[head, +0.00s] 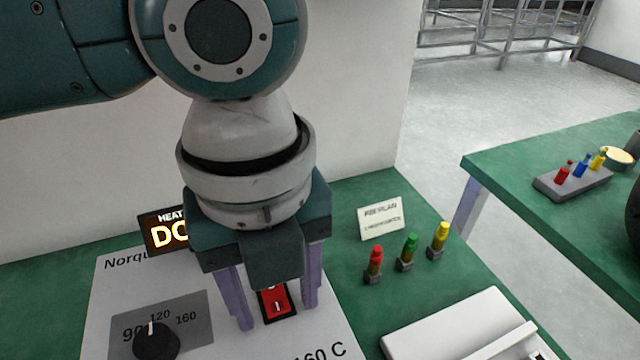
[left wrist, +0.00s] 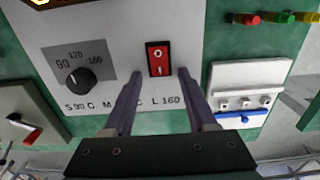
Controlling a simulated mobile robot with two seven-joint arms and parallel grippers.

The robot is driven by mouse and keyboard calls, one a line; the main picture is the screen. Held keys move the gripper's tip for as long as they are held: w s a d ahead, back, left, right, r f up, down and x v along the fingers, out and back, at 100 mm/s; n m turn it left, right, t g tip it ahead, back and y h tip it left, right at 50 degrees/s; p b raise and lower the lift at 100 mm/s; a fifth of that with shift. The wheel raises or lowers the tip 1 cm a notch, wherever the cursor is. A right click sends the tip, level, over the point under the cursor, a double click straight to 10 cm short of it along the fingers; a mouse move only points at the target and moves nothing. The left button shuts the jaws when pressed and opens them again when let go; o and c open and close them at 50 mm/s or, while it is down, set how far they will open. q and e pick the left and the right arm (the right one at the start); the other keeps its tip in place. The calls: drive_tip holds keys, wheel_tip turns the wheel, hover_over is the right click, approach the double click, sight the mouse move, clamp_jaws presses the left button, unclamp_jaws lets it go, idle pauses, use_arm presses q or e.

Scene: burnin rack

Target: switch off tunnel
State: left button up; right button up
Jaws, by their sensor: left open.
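The tunnel's control panel (head: 110,290) is a pale plate with a black knob (head: 156,340) on a grey dial. A red rocker switch (head: 278,303) in a black frame is set in it. In the left wrist view the switch (left wrist: 158,58) shows an O at its top and an I at its bottom; which side is pressed I cannot tell. A lit display (head: 165,232) reading "HEAT" and "DO" is partly hidden by my arm. My left gripper (head: 278,315) is open and points down, its fingers either side of the switch. My right gripper is not in view.
Red (head: 375,262), green (head: 409,250) and yellow (head: 439,238) pegs stand beside a small sign (head: 382,218). A white box (head: 450,325) lies right of the panel. A lever box (left wrist: 28,115) is at the left in the wrist view. A second green table (head: 540,150) stands right across a gap.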

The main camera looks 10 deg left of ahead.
use_arm(q)
clamp_jaws()
idle(0.3)
drive_tip(key=shift+w+a+r+g+p, duration=0.1)
drive_tip(key=shift+r+g+p, duration=0.1)
drive_tip(key=shift+g+p, duration=0.2)
drive_tip(key=shift+w+g+h, duration=0.1)
drive_tip(key=shift+g+h, duration=0.2)
drive_tip(key=shift+h, duration=0.1)
drive_tip(key=shift+w+a+g+h, duration=0.1)
drive_tip(key=shift+w+g+h, duration=0.05)
drive_tip(key=shift+g+h, duration=0.3)
